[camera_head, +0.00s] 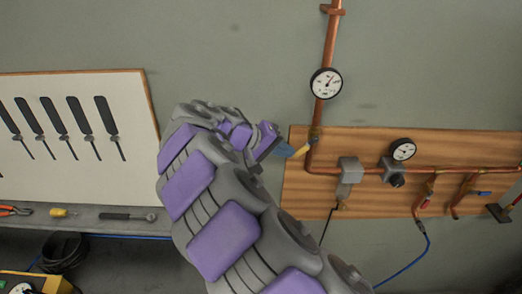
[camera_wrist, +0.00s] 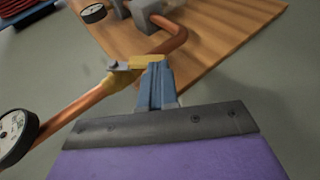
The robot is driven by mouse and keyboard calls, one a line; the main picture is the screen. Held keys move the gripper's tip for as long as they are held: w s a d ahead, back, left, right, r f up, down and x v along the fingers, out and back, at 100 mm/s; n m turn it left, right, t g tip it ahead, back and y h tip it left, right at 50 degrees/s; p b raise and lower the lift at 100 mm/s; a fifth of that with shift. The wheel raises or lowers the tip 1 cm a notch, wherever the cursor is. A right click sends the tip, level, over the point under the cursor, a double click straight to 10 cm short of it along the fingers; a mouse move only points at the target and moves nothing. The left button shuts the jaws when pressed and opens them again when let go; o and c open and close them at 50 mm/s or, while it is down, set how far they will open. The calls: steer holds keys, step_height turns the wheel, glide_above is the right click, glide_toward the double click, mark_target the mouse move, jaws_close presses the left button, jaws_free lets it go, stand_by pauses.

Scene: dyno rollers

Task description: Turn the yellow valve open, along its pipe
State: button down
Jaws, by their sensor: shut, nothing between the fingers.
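The yellow valve handle (camera_head: 301,151) is on the vertical copper pipe (camera_head: 329,50), near the top left of the wooden board. It sticks out to the left, at an angle to the pipe. In the wrist view the yellow handle (camera_wrist: 150,60) lies just past my fingertips, with the yellowish valve body (camera_wrist: 117,82) on the pipe beside it. My gripper (camera_head: 286,150) has blue fingers, shut and empty, at the handle's left end. In the wrist view the fingers (camera_wrist: 156,72) overlap the handle's end; I cannot tell whether they touch it.
A round gauge (camera_head: 326,83) sits on the pipe above the valve. The wooden board (camera_head: 450,145) carries a second gauge (camera_head: 403,149), grey fittings and red- and blue-handled valves. A white tool panel (camera_head: 70,100) and a shelf (camera_head: 170,219) are at left. Bare wall lies between.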

mark_target(301, 153)
steer(key=shift+h, duration=0.7)
steer(key=d, duration=0.4)
steer(key=shift+s+d+f+b, duration=0.1)
steer(key=shift+f+b, duration=0.3)
steer(key=shift+d+f+b, duration=0.15)
steer(key=shift+b, duration=0.15)
steer(key=f+b, duration=0.1)
steer(key=f+h+b, duration=0.1)
steer(key=shift+a+f+h+b, duration=0.2)
steer(key=shift+a+h+b, duration=0.1)
steer(key=shift+b, duration=0.05)
steer(key=shift+d+n, duration=0.15)
steer(key=shift+n, duration=0.15)
